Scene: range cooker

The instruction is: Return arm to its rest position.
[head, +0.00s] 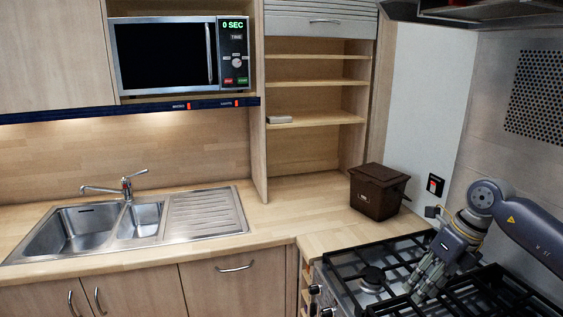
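My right arm comes in from the right edge, and my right gripper (417,289) points down over the range cooker (345,292). Its fingers are low, close above the black pan supports. I cannot tell whether they touch the supports or whether the fingers are open or shut. No object shows clearly between them. My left arm and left gripper are out of view.
A dark brown lidded bin (376,192) stands on the worktop (300,212) behind the cooker. A steel sink (75,232) with a tap (127,188) is at the left. A microwave (165,55) sits above. The worktop between sink and bin is clear.

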